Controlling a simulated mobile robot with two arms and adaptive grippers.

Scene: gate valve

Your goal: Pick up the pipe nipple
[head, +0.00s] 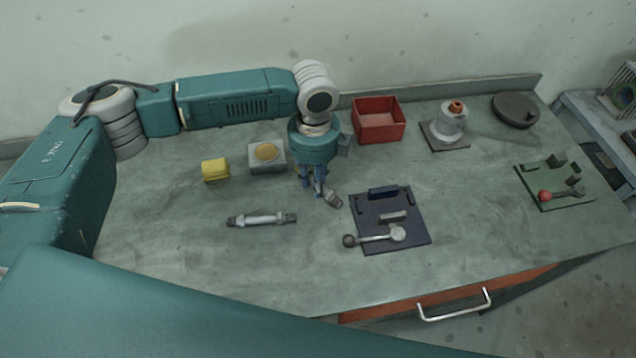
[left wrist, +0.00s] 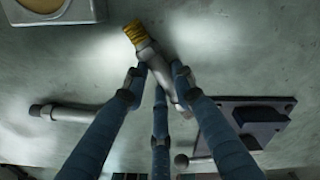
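A short grey pipe piece with a brass-coloured threaded end, which looks like the pipe nipple (left wrist: 152,60), lies slantwise among my left gripper's fingertips in the left wrist view. My right gripper is not in view.
A longer grey pipe with threaded ends (head: 262,219) lies to the left. A dark plate with a lever (head: 415,234) is close on the right. A grey block (head: 281,160), a yellow block (head: 215,169) and a red bin (head: 379,124) stand behind. The front left table is clear.

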